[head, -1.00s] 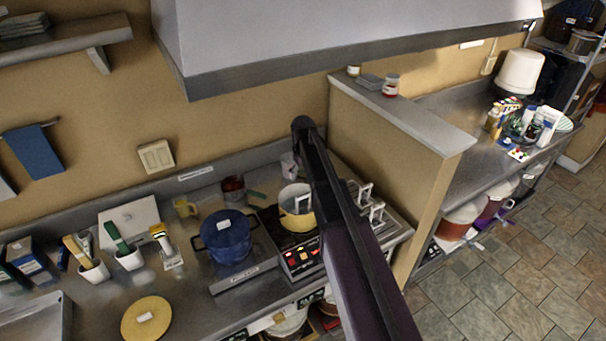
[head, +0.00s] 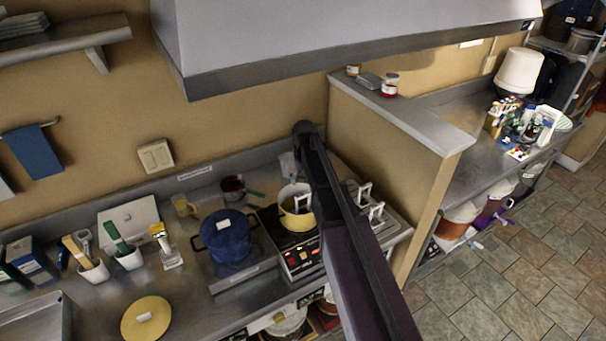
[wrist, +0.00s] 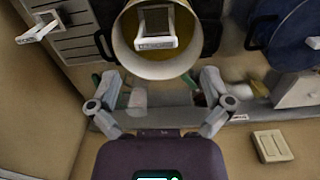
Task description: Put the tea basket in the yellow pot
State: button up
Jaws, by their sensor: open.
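The yellow pot (head: 297,219) stands on the cooker beside the blue pot; its open mouth also shows in the wrist view (wrist: 124,50). A tea basket with a pale, squared handle (head: 303,204) is inside the yellow pot. The handle shows clearly in the wrist view (wrist: 155,43), but the basket's lower part is hard to make out. My gripper (wrist: 160,76) is open, with its fingers apart and nothing between them, near the pot's rim. In the head view my arm hides the gripper.
Other pale handles (head: 365,193) stand right of the yellow pot, and one shows in the wrist view (wrist: 40,27). A lidded blue pot (head: 226,240) is on the left. The partition wall (head: 385,160) rises to the right. The hood (head: 340,45) hangs above.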

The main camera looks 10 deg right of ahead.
jog(key=s+m, duration=0.3)
jog(key=s, duration=2)
jog(key=shift+s+a, duration=0.25)
jog(key=shift+a, duration=0.05)
